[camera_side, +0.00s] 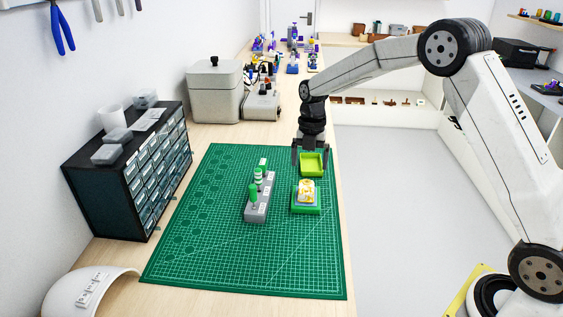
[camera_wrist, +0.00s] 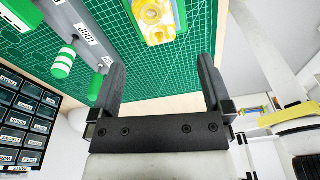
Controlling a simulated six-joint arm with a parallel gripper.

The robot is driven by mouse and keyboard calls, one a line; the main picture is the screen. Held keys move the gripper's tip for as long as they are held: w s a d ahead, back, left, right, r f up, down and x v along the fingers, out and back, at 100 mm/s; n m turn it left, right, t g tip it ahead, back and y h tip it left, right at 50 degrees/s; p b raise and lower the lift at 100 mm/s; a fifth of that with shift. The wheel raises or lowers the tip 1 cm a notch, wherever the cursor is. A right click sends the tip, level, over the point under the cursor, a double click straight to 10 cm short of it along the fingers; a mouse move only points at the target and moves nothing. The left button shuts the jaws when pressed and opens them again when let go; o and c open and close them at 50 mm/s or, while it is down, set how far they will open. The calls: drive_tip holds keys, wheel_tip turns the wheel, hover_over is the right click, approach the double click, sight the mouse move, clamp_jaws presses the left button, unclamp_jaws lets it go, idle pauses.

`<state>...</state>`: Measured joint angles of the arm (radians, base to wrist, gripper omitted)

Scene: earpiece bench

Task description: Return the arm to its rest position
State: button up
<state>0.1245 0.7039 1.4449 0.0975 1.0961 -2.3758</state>
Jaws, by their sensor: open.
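My gripper (camera_side: 310,159) hangs from my arm above the far right part of the green cutting mat (camera_side: 220,265), pointing down. Its two fingers are apart with nothing between them, as the wrist view also shows (camera_wrist: 162,72). A yellow-green tray (camera_side: 313,171) shows just below and behind the fingers in the side view. Nearer lies a green holder (camera_side: 306,211) with a yellow-and-white piece (camera_side: 306,189) in it. The piece also shows at the top of the wrist view (camera_wrist: 153,12), apart from the fingers.
A grey labelled block (camera_side: 263,208) carries upright green and green-white plugs (camera_side: 254,194) left of the holder. A dark drawer cabinet (camera_side: 135,165) and a grey lidded box (camera_side: 214,92) stand left. A white curved shell (camera_side: 75,298) lies front left. The mat's front is clear.

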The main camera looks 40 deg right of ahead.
drive_tip(key=shift+s+a+r+m, duration=0.1)
drive_tip(key=shift+s+a+m, duration=0.05)
drive_tip(key=shift+s+m, duration=0.3)
drive_tip(key=s+a+m+t, duration=0.1)
drive_tip(key=s+a+m, duration=0.1)
drive_tip(key=s+m, duration=0.9)
drive_tip(key=s+a+f+m+t+h, duration=0.1)
drive_tip(key=s+a+m+t, duration=0.1)
drive_tip(key=s+m, duration=0.9)
drive_tip(key=shift+a+f+m+t, duration=0.15)
drive_tip(key=shift+a+m+t, duration=0.15)
drive_tip(key=shift+m, duration=0.85)
